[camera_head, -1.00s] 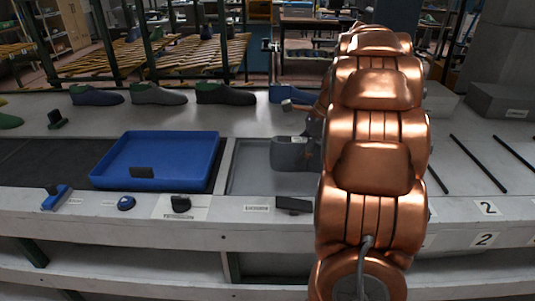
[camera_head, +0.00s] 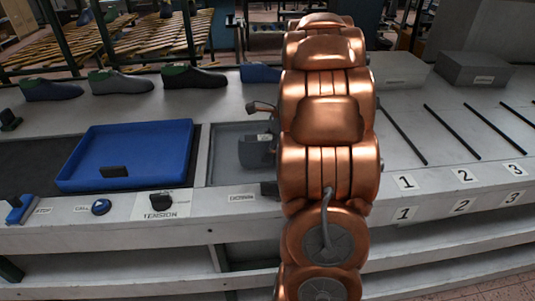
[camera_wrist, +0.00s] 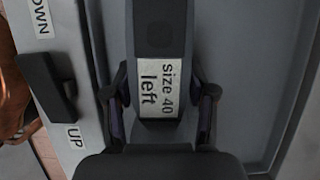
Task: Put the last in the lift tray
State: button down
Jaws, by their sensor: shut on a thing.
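The last (camera_wrist: 160,30) is dark grey, with a white label reading "size 40 left" in the wrist view. My gripper (camera_wrist: 162,100) is shut on it, with one finger on each side of the label. In the head view the last (camera_head: 256,152) shows as a grey block left of my arm, over the grey recessed lift tray (camera_head: 226,170). The tray floor (camera_wrist: 245,60) lies beneath it in the wrist view. I cannot tell whether the last touches the floor. My arm hides the tray's right part and most of the gripper in the head view.
A black lever (camera_wrist: 47,85) sits between "UP" and "DOWN" labels beside the tray. A blue tray (camera_head: 128,158) stands left of it. Several shoes (camera_head: 118,82) line the back. Numbered lanes with black bars (camera_head: 455,132) and grey boxes (camera_head: 475,69) are on the right.

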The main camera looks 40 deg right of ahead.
jog(key=shift+f, duration=1.2)
jog(key=shift+c, duration=1.7)
grip_release()
jog(key=shift+f, duration=0.1)
jog(key=b+v, duration=0.1)
jog(key=v, duration=1.1)
